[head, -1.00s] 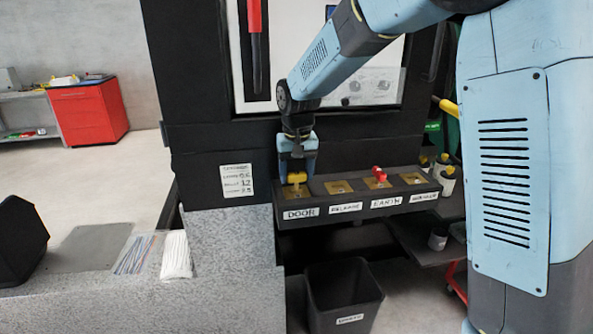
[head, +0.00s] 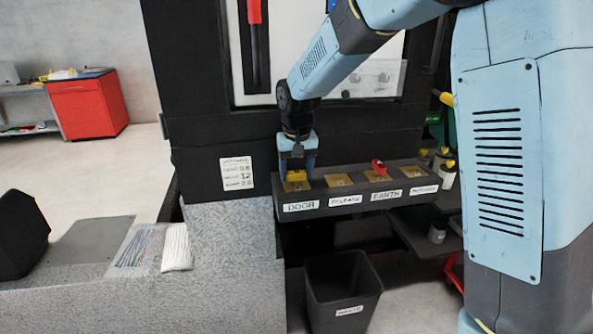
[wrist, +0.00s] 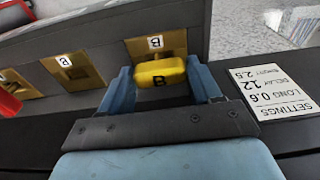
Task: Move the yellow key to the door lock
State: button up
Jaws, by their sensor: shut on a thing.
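In the head view my gripper (head: 297,168) is shut on the yellow key (head: 296,176) over the lock above the DOOR label (head: 301,206). The key's lower end is hidden, so I cannot tell how deep it sits in the lock.
A red key (head: 378,168) stands in the EARTH lock on the same black ledge (head: 345,210). The RELEASE plate (head: 338,180) is empty. A settings card (head: 238,174) is on the panel at left. A waste bin (head: 343,290) stands below the ledge.

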aim_at(297, 171)
jog(key=o, duration=1.2)
jog(key=shift+r, duration=3.7)
